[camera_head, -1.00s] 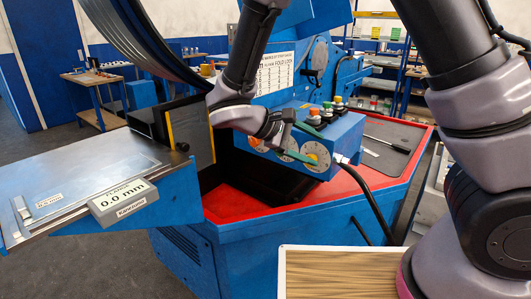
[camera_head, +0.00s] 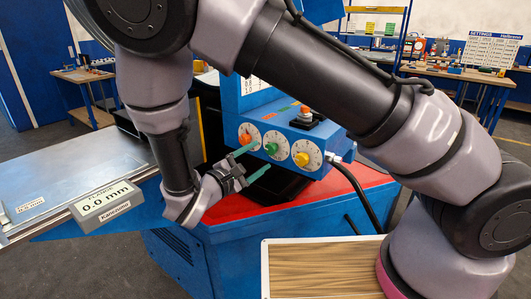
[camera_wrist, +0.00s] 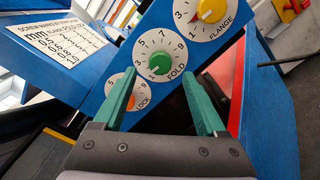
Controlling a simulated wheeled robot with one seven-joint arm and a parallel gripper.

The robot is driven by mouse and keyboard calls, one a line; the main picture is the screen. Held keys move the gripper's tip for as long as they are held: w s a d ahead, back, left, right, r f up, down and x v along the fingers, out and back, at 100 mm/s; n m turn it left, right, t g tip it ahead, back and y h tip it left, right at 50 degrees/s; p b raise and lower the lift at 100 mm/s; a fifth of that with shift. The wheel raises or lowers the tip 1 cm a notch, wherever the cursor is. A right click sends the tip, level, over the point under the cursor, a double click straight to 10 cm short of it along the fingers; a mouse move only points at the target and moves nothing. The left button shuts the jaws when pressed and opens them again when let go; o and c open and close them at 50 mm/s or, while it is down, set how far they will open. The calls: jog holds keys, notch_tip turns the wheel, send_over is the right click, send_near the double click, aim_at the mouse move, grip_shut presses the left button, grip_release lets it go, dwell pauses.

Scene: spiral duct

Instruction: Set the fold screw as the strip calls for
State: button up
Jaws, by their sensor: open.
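The green fold screw knob, labelled FOLD, sits on a white numbered dial in the middle of the blue box's face. It shows in the head view (camera_head: 271,148) and the wrist view (camera_wrist: 159,63). Its exact setting is too small to read. My gripper (camera_head: 259,158) is open and empty. In the wrist view its green fingers (camera_wrist: 160,78) stand apart, on either side of the fold dial's lower part, with the knob beyond them. A strip label (camera_head: 30,204) lies on the table at left; its text is not readable.
The yellow FLANGE knob (camera_wrist: 211,9) and orange lock knob (camera_head: 246,138) flank the fold dial. A screw-marks chart (camera_wrist: 57,40) stands beside the box. A grey readout (camera_head: 104,200) shows 0.0 mm. A black cable (camera_head: 357,197) hangs at the box's right.

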jog(key=shift+x, duration=2.1)
grip_shut()
jog(key=n, duration=0.5)
grip_release()
send_near(269, 150)
jog(key=shift+v, duration=1.2)
